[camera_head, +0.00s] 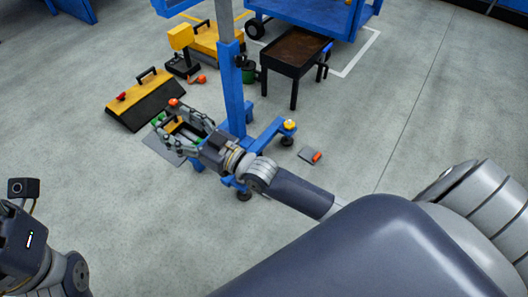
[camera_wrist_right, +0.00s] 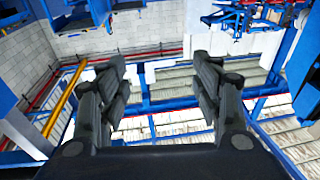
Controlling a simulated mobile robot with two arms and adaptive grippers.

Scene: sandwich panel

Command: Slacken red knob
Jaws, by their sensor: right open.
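I cannot tell for certain which piece is the red knob. A small red piece (camera_head: 121,97) sits on the yellow and black box on the floor. An orange-red piece (camera_head: 174,102) shows right by the fingertips of my right gripper (camera_head: 178,130); I cannot tell whether they touch. My right gripper is open, its two fingers spread with nothing seen between them in the right wrist view (camera_wrist_right: 163,92). No knob shows in that view. Part of my left arm shows at the lower left, its fingers out of view.
A blue stand (camera_head: 233,90) rises beside my right gripper. A dark table (camera_head: 292,50) stands behind it. A yellow and black box (camera_head: 145,95) lies at left. A small plate with an orange piece (camera_head: 317,156) lies on the floor. The floor at right is clear.

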